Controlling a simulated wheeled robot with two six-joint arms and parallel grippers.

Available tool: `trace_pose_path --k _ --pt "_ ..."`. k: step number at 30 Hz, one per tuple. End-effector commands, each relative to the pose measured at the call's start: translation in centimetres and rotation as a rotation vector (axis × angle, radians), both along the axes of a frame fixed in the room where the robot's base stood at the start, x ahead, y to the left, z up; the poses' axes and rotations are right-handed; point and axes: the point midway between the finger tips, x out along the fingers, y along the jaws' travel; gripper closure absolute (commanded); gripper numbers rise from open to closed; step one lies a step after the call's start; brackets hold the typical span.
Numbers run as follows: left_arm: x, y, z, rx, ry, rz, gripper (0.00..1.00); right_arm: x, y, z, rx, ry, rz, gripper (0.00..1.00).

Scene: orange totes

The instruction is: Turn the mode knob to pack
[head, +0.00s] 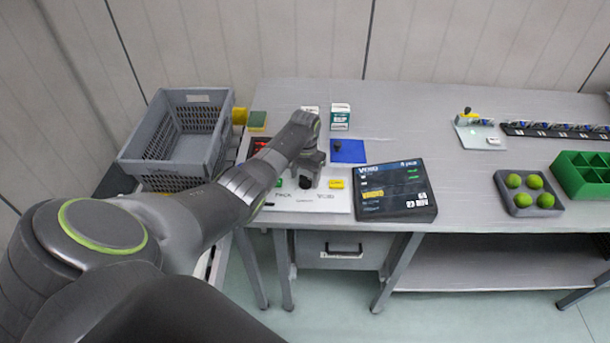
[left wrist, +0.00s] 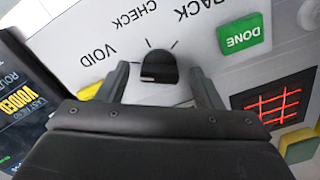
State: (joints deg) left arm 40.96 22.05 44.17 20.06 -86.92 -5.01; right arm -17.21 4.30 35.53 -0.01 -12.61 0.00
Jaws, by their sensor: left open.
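The black mode knob (left wrist: 158,66) sits on a white panel (left wrist: 100,40) printed with VOID, CHECK and PACK. In the left wrist view the knob lies between the two fingers of my left gripper (left wrist: 160,78), with a visible gap on each side. I cannot tell for sure which word the knob points to. In the head view my left gripper (head: 306,176) is open, pointing down over the panel, and the knob (head: 305,183) is partly hidden under it. My right gripper is not in view.
A green DONE button (left wrist: 243,34) and a red-lit grid (left wrist: 275,103) are beside the knob. A yellow button (left wrist: 91,90) is on the other side. A dark screen (head: 395,190) reading VOIDED stands right of the panel. A grey crate (head: 140,152) is at the left.

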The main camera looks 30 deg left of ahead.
Motion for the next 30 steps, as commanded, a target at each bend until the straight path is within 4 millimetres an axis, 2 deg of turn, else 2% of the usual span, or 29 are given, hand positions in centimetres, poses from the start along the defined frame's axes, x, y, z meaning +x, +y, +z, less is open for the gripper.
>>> trace_pose_path --k 1,11,20,30 --pt "0.02 -0.03 0.02 0.000 0.000 0.000 0.43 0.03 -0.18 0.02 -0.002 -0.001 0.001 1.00" --pt "0.02 -0.03 0.04 -0.001 0.000 0.000 0.85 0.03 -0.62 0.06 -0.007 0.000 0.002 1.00" --pt "0.02 -0.02 0.08 -0.001 0.000 -0.039 0.85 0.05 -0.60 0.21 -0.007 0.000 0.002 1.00" --pt "0.08 0.02 0.17 -0.001 -0.001 -0.261 0.85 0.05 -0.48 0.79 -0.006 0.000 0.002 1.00"
